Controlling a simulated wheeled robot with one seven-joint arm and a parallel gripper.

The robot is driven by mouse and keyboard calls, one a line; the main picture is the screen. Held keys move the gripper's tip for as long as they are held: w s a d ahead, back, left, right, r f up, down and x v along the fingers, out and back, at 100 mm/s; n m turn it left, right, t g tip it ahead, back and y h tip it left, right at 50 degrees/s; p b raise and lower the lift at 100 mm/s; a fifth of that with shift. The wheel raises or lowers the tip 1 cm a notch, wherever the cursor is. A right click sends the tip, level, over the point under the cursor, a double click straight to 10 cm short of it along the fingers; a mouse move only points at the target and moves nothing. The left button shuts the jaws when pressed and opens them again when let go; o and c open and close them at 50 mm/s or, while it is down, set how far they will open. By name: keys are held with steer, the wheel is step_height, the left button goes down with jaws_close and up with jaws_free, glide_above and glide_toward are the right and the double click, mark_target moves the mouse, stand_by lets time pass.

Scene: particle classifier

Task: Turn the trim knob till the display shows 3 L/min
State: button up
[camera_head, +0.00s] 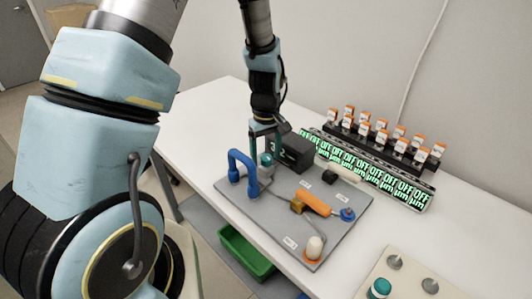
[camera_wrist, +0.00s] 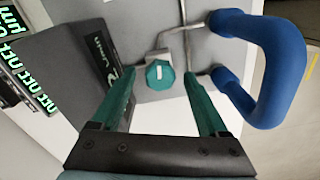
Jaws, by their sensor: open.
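The trim knob is the small teal faceted knob with a white mark (camera_wrist: 159,74) on the grey board; in the head view its teal top (camera_head: 266,159) shows below my gripper (camera_head: 266,145). In the wrist view the open teal fingers of my gripper (camera_wrist: 160,78) stand on either side of the knob, with gaps visible between them and it. The display is on a dark box (camera_head: 293,151) beside the knob, also in the wrist view (camera_wrist: 80,60).
A thick blue curved handle (camera_wrist: 272,70) stands close beside the fingers. The grey board (camera_head: 345,217) also bears an orange cylinder (camera_head: 314,203) and a white-topped knob (camera_head: 314,247). Green lit displays (camera_head: 375,178) and orange-capped vials (camera_head: 381,137) stand behind. A beige panel (camera_head: 410,277) lies front right.

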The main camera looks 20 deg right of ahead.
jaws_close()
stand_by(0.6)
